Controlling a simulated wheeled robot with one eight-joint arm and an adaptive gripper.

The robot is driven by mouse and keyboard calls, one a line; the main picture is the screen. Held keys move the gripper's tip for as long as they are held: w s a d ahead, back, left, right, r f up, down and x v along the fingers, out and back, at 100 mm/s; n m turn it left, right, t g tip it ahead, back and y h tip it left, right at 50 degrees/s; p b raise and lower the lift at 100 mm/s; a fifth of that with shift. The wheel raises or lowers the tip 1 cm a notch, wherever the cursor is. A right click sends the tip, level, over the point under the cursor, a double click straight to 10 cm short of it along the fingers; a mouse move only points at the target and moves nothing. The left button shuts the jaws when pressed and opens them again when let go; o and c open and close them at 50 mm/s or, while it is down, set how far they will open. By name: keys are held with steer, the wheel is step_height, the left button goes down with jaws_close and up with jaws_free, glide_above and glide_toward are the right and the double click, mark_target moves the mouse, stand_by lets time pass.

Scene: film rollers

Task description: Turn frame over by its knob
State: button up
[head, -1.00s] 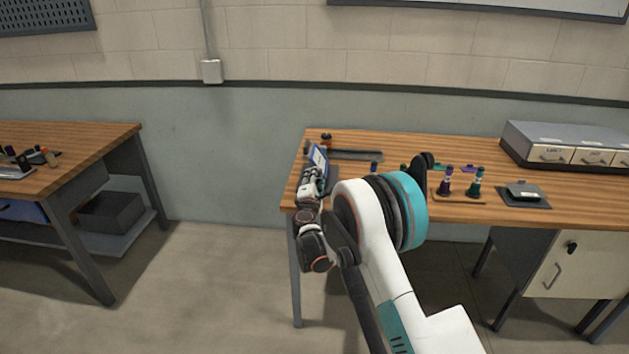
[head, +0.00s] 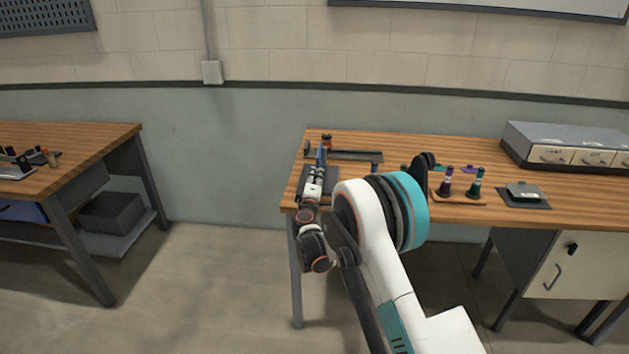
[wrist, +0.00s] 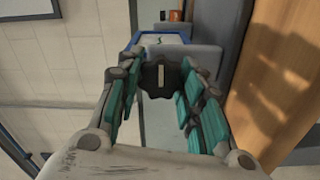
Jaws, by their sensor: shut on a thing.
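The frame, with a blue edge and pale face, shows small in the head view (head: 321,155), seen nearly edge-on above the left end of the bench. In the wrist view its blue and white part (wrist: 172,39) lies beyond the fingers. Its dark, lobed knob (wrist: 160,78), with a pale bar mark, sits between the teal-padded fingers. My gripper (wrist: 160,92) is shut on the knob. In the head view my gripper (head: 319,174) is at the bench's left front and hides most of the frame's lower part. Exact finger contact is hard to see.
A dark rail or tray (head: 356,155) lies at the back of the bench (head: 400,148). Purple and green bottles (head: 446,182) stand on a wooden base to the right. A grey drawer cabinet (head: 560,142) stands at far right. Another bench (head: 80,150) is at left.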

stand_by(0.4)
steer(key=o, duration=1.1)
steer(key=s, duration=1.2)
steer(key=shift+a, duration=0.2)
